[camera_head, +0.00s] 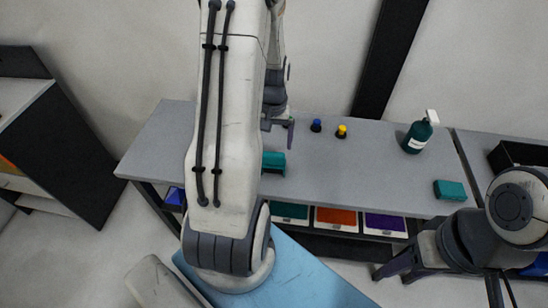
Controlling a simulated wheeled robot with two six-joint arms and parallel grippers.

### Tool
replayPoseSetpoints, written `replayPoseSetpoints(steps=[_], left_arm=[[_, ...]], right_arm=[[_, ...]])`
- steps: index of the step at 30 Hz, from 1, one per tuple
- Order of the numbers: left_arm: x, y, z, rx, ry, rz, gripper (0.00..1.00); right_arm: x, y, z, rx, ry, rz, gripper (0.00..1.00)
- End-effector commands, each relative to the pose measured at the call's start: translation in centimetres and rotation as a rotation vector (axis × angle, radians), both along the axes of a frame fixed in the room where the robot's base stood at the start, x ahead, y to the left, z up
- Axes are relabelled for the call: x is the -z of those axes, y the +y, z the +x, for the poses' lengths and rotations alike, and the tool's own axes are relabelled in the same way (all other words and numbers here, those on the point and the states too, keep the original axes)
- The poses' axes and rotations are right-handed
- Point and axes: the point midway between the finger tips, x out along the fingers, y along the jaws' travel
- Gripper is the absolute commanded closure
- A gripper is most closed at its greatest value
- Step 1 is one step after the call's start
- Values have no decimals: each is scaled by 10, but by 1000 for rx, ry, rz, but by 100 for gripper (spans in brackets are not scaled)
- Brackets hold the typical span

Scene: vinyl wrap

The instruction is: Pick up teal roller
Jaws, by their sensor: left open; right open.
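A teal object (274,161) stands on the grey table just right of my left arm, which hides part of it. A second teal block (450,190) lies at the table's right front. I cannot tell for sure which of them is the roller. My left gripper (279,126) is open over the table, behind the first teal object in the picture and apart from it; my arm partly hides this gripper. My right gripper (396,268) is open and empty, low in front of the table at the right.
On the grey table (370,165) are a blue item (316,125), a yellow item (341,131) and a dark teal spray bottle (417,136). Teal, orange (336,218) and purple (385,224) trays sit below the front edge. A black box (515,155) is at right. The table's middle is clear.

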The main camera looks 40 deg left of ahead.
Motion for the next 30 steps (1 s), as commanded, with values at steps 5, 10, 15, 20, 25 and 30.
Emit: replayPoseSetpoints(steps=[5,10,15,20,25,30], left_arm=[[15,-1,0,1,2,-1,0],[28,-3,-2,2,4,-3,0],[52,-4,-3,2,3,-2,0],[65,-3,-3,2,1,-1,0],[68,-3,-2,2,-2,1,0],[68,-3,-2,2,-1,1,27]], right_arm=[[-4,0,0,0,0,0,50],[-13,0,0,-1,0,0,50],[-22,0,0,-3,0,0,50],[-25,0,0,-4,0,0,50],[-24,0,0,-4,0,0,50],[-24,0,0,-4,0,0,50]])
